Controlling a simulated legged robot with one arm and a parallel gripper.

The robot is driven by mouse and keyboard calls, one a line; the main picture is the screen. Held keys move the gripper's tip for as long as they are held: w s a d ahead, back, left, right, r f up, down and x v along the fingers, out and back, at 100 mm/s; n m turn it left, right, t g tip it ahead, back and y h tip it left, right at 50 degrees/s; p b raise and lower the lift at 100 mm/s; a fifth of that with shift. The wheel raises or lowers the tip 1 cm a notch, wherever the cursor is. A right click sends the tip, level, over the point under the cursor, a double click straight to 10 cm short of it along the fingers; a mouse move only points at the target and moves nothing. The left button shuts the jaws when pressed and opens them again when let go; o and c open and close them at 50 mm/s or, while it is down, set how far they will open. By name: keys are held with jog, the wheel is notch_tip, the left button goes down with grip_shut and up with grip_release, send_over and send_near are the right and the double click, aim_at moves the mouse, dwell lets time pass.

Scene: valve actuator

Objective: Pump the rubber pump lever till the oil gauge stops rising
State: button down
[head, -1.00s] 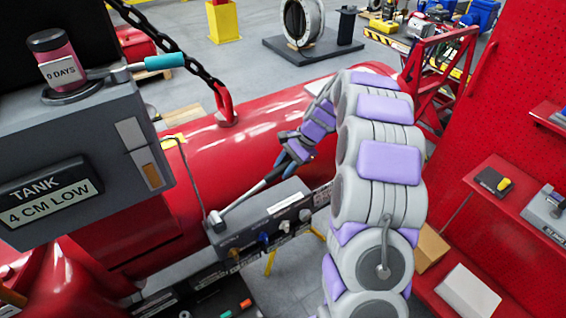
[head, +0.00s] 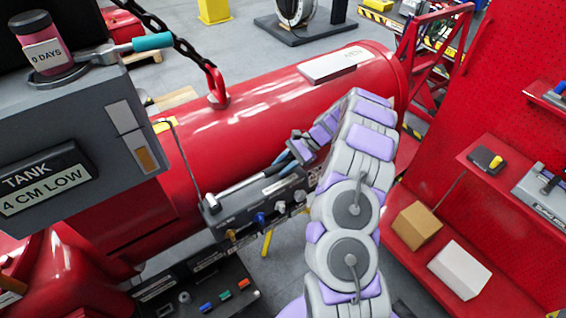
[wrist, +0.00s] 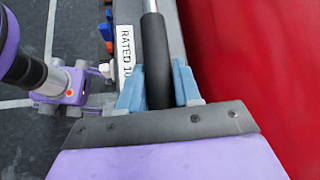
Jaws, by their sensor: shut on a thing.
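The pump lever is a metal rod (head: 240,187) with a dark rubber grip, hinged at the left end of a grey pump box (head: 262,208). It lies low, nearly along the top of the box. My gripper (head: 283,164) is at its far end. In the wrist view, the blue fingers of my gripper (wrist: 158,88) sit on both sides of the black rubber grip (wrist: 154,50) and are shut on it. The gauge (head: 145,158) on the grey tank unit (head: 85,130) shows an orange-brown level in a pale window. A label reads "TANK 4 CM LOW" (head: 45,180).
A large red cylinder (head: 270,115) lies behind the pump box. A red shelf panel (head: 520,130) with boxes stands at the right. A pink jar (head: 48,55) and a teal-handled tool (head: 150,42) sit on the tank unit. A chain (head: 175,35) hangs above.

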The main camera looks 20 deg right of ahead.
jog(key=c, duration=0.9)
grip_release()
jog(key=shift+w+d, duration=0.1)
jog(key=shift+o, duration=0.2)
jog(key=p+v, duration=0.3)
jog(key=v, duration=1.4)
jog(key=shift+d, duration=0.2)
